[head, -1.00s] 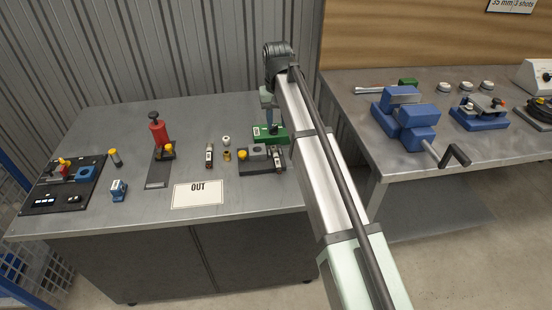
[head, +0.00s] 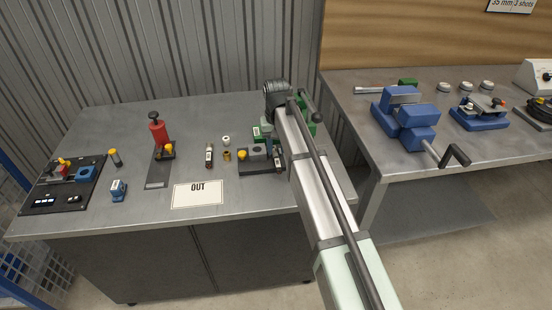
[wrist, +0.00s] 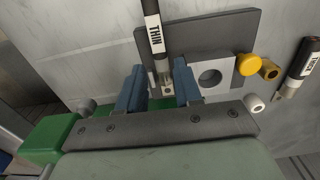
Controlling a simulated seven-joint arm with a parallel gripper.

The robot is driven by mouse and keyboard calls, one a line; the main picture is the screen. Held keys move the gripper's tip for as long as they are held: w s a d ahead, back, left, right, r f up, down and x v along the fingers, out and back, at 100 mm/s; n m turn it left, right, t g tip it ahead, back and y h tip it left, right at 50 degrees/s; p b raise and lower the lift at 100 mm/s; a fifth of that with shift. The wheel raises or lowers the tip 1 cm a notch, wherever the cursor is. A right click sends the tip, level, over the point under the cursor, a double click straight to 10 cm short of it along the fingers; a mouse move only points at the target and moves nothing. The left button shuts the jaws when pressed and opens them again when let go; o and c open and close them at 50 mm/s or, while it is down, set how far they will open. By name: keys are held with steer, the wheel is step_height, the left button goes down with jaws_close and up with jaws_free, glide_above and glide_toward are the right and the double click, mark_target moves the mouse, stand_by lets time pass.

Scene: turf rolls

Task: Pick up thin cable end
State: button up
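The thin cable end (wrist: 153,32) is a black rod with a white band marked THIN and a metal lug at its near end. In the wrist view my gripper (wrist: 160,72) is open. Its two blue fingers stand on either side of the lug end, with visible gaps, so it is not gripped.
A yellow knob (wrist: 249,64), a brass ring (wrist: 269,70) and a second labelled cable end (wrist: 303,58) lie to the right in the wrist view. A green box (head: 309,130) stands close to my wrist. The OUT card (head: 198,194) lies at the table's front.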

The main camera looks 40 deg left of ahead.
mark_target(276, 156)
step_height(276, 156, down, 3)
steer(key=shift+a+f, duration=0.1)
steer(key=shift+f, duration=0.05)
steer(key=shift+c, duration=0.2)
jaws_close()
